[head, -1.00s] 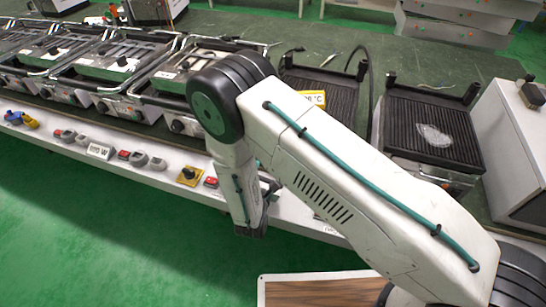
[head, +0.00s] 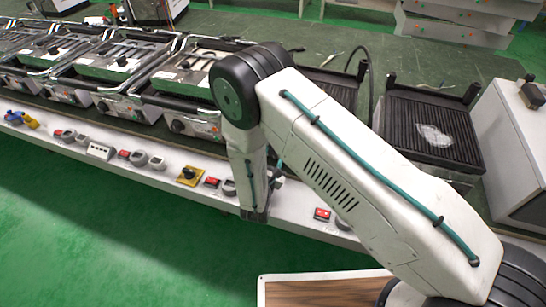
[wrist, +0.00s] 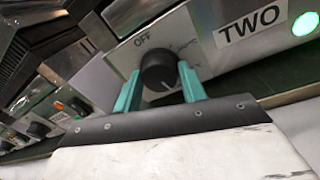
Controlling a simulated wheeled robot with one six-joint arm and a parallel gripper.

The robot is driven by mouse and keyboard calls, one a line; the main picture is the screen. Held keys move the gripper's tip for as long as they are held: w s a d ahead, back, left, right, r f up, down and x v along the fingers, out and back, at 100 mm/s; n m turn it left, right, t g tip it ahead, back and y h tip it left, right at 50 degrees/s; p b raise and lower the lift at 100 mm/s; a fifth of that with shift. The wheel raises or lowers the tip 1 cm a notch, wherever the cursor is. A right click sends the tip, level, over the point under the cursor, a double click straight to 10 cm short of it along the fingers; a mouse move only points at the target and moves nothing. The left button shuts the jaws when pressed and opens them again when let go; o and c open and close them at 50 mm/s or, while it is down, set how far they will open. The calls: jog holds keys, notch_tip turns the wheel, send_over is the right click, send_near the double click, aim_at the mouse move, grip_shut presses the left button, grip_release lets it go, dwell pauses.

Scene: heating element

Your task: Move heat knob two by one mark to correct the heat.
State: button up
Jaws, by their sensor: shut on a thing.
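Heat knob two (wrist: 158,72) is a round black knob on a metal panel in the wrist view. "OFF" is printed above it, and a white pointer line shows near its lower edge. A "TWO" label (wrist: 250,27) is to its right, with a lit green lamp (wrist: 305,24) beyond. My gripper (wrist: 161,74) has its two teal fingers on either side of the knob and is shut on it. In the head view my own arm hides the knob and the fingers.
In the head view, several metal grill units (head: 105,75) line the bench to the left. A black ribbed grill plate (head: 430,125) stands right of my arm. Switches, including a yellow one (head: 189,176) and a red one (head: 322,214), line the front ledge. The green floor in front is open.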

jog(key=n, duration=0.4)
jog(key=shift+a+r, duration=0.1)
jog(key=o, duration=1)
jog(key=v, duration=0.7)
jog(key=shift+s+a+r, duration=0.1)
jog(key=shift+s, duration=0.25)
